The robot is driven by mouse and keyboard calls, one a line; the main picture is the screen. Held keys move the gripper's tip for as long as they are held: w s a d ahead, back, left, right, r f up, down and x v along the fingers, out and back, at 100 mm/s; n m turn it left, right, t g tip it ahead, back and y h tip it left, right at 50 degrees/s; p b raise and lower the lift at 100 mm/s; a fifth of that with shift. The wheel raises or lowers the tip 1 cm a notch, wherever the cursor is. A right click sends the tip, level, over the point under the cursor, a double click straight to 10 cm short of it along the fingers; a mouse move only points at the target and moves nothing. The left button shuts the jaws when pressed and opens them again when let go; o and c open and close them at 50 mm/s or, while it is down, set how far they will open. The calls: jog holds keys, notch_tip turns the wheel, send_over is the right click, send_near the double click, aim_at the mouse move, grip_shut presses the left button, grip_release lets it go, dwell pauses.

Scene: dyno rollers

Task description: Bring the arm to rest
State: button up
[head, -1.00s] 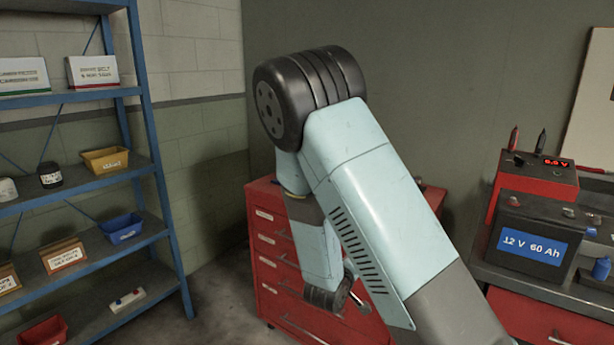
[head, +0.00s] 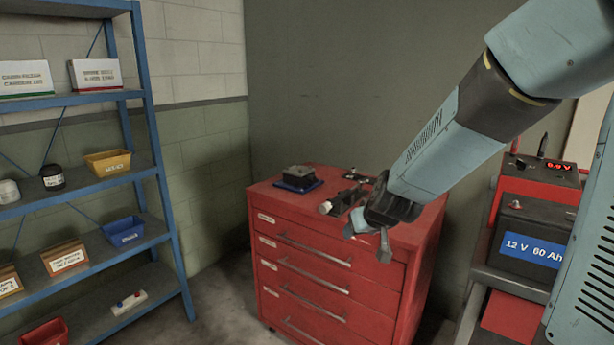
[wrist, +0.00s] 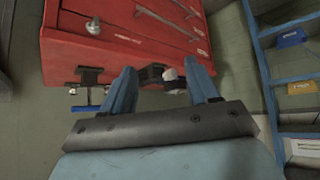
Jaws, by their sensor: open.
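My arm reaches in from the upper right of the head view and slopes down to the left. My gripper (head: 370,236) is at its end, by the front edge of the red drawer cabinet (head: 320,262). In the wrist view my gripper (wrist: 160,78) has its two blue fingers spread apart. A dark item with a pale end (wrist: 170,75) shows between the fingers in that view. I cannot tell its distance, and nothing is seen gripped.
A dark block on a blue base (head: 298,179) and a dark tool with a pale knob (head: 342,201) are on the cabinet top. Blue shelves (head: 160,170) stand at left. A 12 V battery (head: 535,235) and red charger (head: 545,178) are at right.

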jog(key=s+d+r+m+g, duration=0.1)
jog(key=s+d+r, duration=0.2)
jog(key=s, duration=0.5)
jog(key=s+d+r+m+h, duration=0.1)
jog(key=s+d+r, duration=0.2)
jog(key=s+r, duration=0.2)
jog(key=s+d+r+m+g, duration=0.1)
jog(key=s+d+r, duration=0.3)
jog(key=s, duration=0.6)
jog(key=shift+s+r+g+h, duration=0.3)
jog(key=shift+r+h, duration=0.1)
jog(key=shift+r, duration=0.05)
jog(key=shift+d, duration=0.1)
